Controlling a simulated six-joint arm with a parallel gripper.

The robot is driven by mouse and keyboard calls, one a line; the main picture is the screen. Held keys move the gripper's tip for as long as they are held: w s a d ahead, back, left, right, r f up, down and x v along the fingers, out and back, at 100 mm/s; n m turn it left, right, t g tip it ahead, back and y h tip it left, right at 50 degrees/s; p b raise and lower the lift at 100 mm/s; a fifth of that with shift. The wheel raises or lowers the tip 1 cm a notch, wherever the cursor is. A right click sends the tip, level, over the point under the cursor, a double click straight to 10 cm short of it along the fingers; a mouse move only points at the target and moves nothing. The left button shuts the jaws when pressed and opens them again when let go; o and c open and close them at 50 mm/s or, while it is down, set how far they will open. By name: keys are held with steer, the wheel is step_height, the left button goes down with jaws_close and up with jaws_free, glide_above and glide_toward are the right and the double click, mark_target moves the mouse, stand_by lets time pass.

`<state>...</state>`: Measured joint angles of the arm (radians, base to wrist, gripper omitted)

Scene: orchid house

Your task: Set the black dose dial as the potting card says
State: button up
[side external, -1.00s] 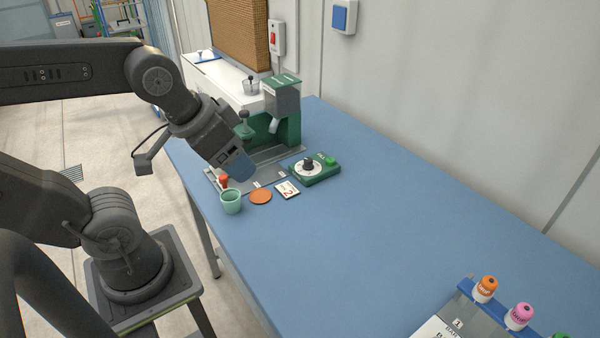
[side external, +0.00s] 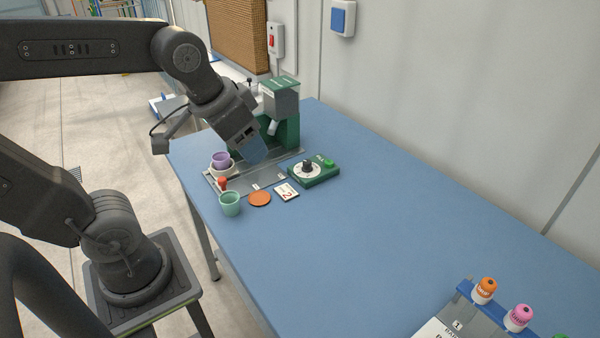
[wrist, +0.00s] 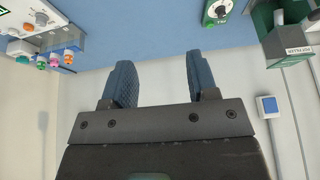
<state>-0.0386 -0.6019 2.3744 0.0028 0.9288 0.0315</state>
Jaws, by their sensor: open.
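The black dose dial (side external: 307,167) sits on a white round face on a green box, with a green button (side external: 328,163) beside it. In the wrist view the dial (wrist: 220,11) is at the top edge, and its setting is too small to read. The white potting card (side external: 287,191) lies flat in front of the box and shows a large 2; its smaller print is unreadable. My gripper (wrist: 160,75) is open with nothing between the fingers. In the side view it hangs left of the dial, apart from it, before the green filling machine (side external: 287,115).
A purple pot (side external: 221,159) stands in a white holder on the machine's grey base. A red knob (side external: 222,184), a mint cup (side external: 230,204) and an orange disc (side external: 260,199) are nearby. Capped bottles (side external: 484,291) stand front right. The blue table's middle (side external: 390,240) is clear.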

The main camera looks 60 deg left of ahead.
steer(key=w+a+g, duration=0.2)
steer(key=w+a, duration=0.2)
steer(key=w, duration=0.6)
steer(key=g, duration=0.3)
glide_above(308, 161)
step_height(308, 161, down, 12)
steer(key=shift+n, duration=0.3)
step_height(308, 161, down, 14)
steer(key=shift+r, duration=0.1)
steer(key=shift+c, duration=0.5)
steer(key=c, duration=0.8)
steer(key=shift+c, duration=0.2)
